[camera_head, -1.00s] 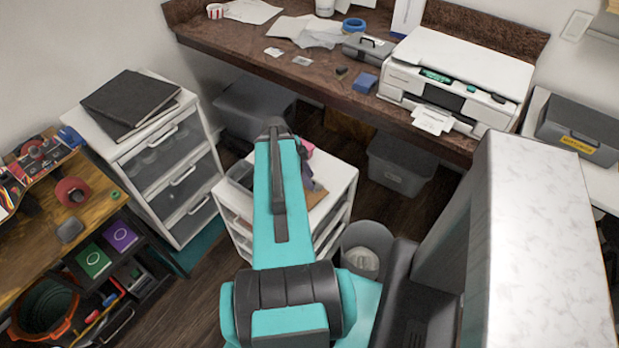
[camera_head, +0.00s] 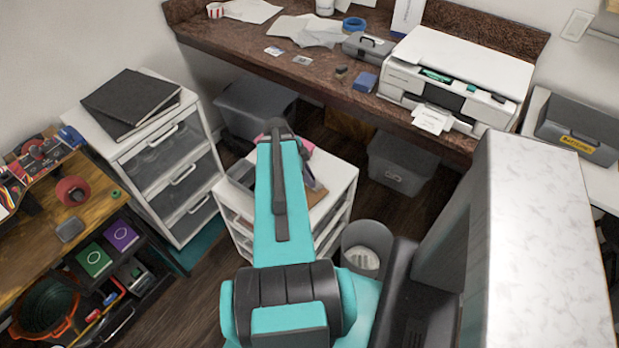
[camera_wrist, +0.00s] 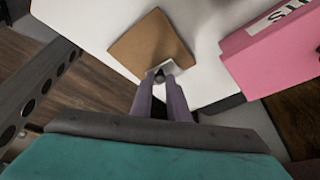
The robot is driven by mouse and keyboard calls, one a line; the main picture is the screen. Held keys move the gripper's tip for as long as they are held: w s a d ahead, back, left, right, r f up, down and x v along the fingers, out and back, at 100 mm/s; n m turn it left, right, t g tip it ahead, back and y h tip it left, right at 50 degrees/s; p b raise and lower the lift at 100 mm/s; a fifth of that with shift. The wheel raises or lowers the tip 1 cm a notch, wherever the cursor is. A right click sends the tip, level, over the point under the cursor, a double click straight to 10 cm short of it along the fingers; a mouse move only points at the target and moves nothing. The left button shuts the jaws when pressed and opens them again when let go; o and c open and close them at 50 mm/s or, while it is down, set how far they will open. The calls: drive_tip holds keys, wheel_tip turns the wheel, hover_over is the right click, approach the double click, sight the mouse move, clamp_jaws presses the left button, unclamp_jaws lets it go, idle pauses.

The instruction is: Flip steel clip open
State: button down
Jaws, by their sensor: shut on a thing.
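The steel clip (camera_wrist: 166,69) is a small pale metal piece with a dark spot, at the near edge of a brown board (camera_wrist: 151,46) in the wrist view. My gripper (camera_wrist: 164,78) reaches it with two greyish-purple fingers close together, shut on the clip. The fingertips cover part of the clip, so how far it is open cannot be told. The board lies on a white cabinet top (camera_wrist: 95,20). In the head view my arm hides the clip and most of the board.
A pink box (camera_wrist: 275,45) with a white label stands right of the board. A grey perforated piece (camera_wrist: 35,95) is at the left of the wrist view. In the head view a grey bin (camera_head: 367,240) stands beside the white cabinet (camera_head: 335,215), and white drawers (camera_head: 165,170) stand at left.

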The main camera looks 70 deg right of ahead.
drive_tip(key=shift+d+r, duration=0.1)
drive_tip(key=shift+d, duration=0.05)
drive_tip(key=shift+s+d+r+t+y+p, duration=0.2)
drive_tip(key=shift+d+t+y+p, duration=0.3)
drive_tip(key=shift+y+p, duration=0.45)
drive_tip(key=shift+s+d+r+n+t+y+p, duration=0.1)
drive_tip(key=shift+d+n+t+y+p, duration=0.1)
drive_tip(key=shift+d+y+p, duration=0.35)
drive_tip(key=shift+s+d+n+t+y+p, duration=0.15)
drive_tip(key=shift+t+y+p, duration=0.1)
drive_tip(key=shift+y, duration=0.45)
drive_tip(key=shift+s+d+n+t+y+p, duration=0.15)
drive_tip(key=shift+d+t+y+p, duration=0.3)
drive_tip(key=shift+y, duration=0.45)
drive_tip(key=shift+s+d+n+t+y+p, duration=0.15)
drive_tip(key=shift+d+y+p, duration=0.3)
drive_tip(key=shift+y, duration=0.45)
drive_tip(key=shift+s+d+f+t+y+p, duration=0.1)
drive_tip(key=shift+f+t+y+p, duration=0.1)
drive_tip(key=shift+y, duration=0.2)
drive_tip(key=shift+s+d+f+t+y+p, duration=0.1)
drive_tip(key=shift+t+y+p, duration=0.1)
drive_tip(key=shift+y, duration=0.2)
drive_tip(key=c, duration=1.7)
unclamp_jaws()
